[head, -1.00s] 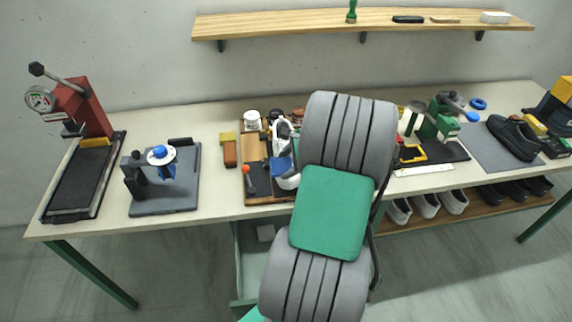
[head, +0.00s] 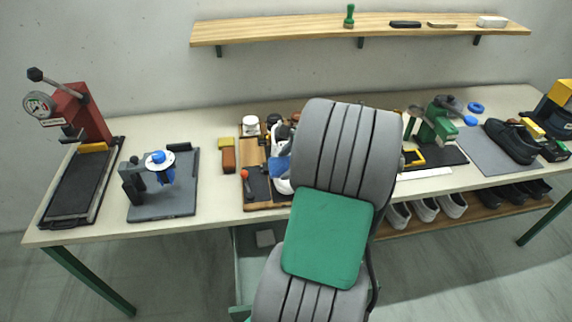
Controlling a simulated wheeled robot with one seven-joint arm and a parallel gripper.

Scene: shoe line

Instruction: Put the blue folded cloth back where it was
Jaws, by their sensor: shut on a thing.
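A small blue patch, which looks like the blue folded cloth (head: 279,166), shows just left of my arm, over the tool tray (head: 256,206) on the bench.
A fixture with a blue knob (head: 157,158) and a red press (head: 80,112) stand at the left. A green press (head: 437,122) and a black shoe (head: 511,140) are at the right. A wooden shelf (head: 290,27) is above.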

